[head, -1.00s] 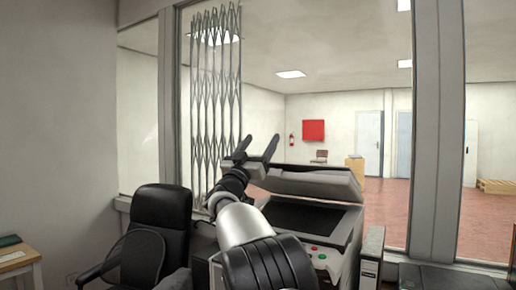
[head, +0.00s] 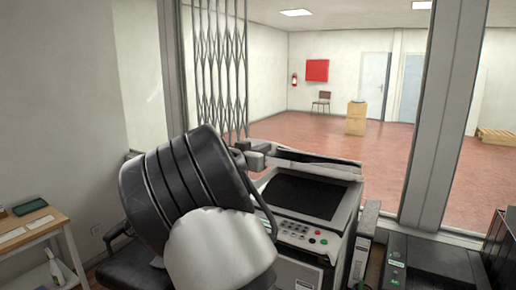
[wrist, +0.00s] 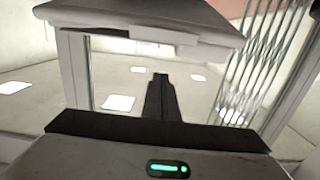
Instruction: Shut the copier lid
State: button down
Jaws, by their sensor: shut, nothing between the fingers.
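The copier (head: 330,222) stands in front of the window opening, its dark glass (head: 300,195) uncovered. Its grey lid (head: 315,165) is raised at the back and seen nearly edge-on in the head view. In the wrist view, a pale slab that looks like the lid (wrist: 140,14) spans the top, above and beyond my fingers. My gripper (wrist: 160,78) is shut and empty, with a gap showing between its tips and the slab. In the head view my arm covers the copier's left side, and I cannot make out the fingertips there.
A folding metal grille (head: 216,60) hangs at the left of the opening. A dark chair (head: 130,262) is partly behind my arm. A small wooden table (head: 42,232) stands at far left. A black machine (head: 425,264) sits right of the copier.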

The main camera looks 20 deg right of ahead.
jog(key=w+d+f, duration=0.3)
jog(key=f, duration=0.1)
jog(key=shift+w+d+p, duration=0.2)
jog(key=shift+w+p, duration=0.05)
jog(key=shift+p, duration=0.2)
